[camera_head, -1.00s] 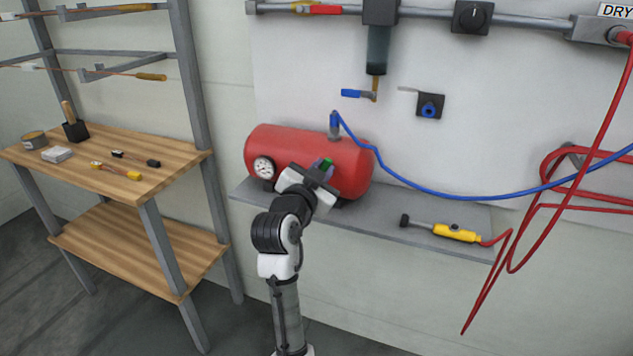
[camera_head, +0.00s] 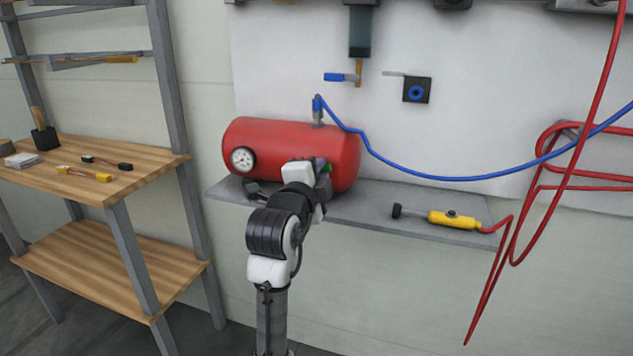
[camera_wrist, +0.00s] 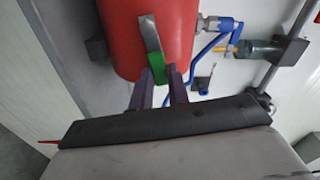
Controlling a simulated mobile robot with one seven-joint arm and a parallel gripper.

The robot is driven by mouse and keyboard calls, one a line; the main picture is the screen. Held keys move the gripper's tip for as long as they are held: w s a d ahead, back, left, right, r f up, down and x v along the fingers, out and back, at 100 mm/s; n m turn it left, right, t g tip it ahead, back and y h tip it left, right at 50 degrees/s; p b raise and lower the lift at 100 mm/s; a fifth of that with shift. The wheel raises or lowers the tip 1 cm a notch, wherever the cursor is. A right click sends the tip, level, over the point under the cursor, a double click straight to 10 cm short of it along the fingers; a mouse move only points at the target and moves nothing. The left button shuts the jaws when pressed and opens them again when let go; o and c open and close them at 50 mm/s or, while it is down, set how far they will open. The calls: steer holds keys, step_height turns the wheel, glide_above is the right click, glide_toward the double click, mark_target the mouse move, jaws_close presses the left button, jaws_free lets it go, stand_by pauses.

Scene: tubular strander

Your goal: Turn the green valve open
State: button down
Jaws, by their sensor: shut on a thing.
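The green valve handle (camera_wrist: 163,72) is on the red tank (camera_wrist: 118,35), at the end facing my gripper in the wrist view. A grey metal strip (camera_wrist: 150,35) runs up from it. My gripper (camera_wrist: 163,82) is shut on the green handle, with one dark finger on each side. My wrist hides the rest. The red tank (camera_head: 285,140) lies on a grey shelf and has a round gauge (camera_head: 243,159) at its left.
A blue hose (camera_head: 440,178) runs from the tank's top fitting to the right. A yellow tool (camera_head: 452,218) lies on the shelf (camera_head: 370,210) with a red hose (camera_head: 575,160) beyond it. A wooden workbench (camera_head: 150,160) stands at the left.

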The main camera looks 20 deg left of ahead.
steer(key=shift+d+f+m+b, duration=0.1)
steer(key=shift+f+m+b, duration=0.5)
steer(key=shift+m+b, duration=0.45)
steer(key=shift+m, duration=0.25)
steer(key=c, duration=1.3)
jaws_free()
steer(key=shift+c, duration=0.2)
steer(key=s, duration=1.4)
steer(key=shift+a+b, duration=0.25)
steer(key=shift+b, duration=0.15)
steer(key=shift+w, duration=0.1)
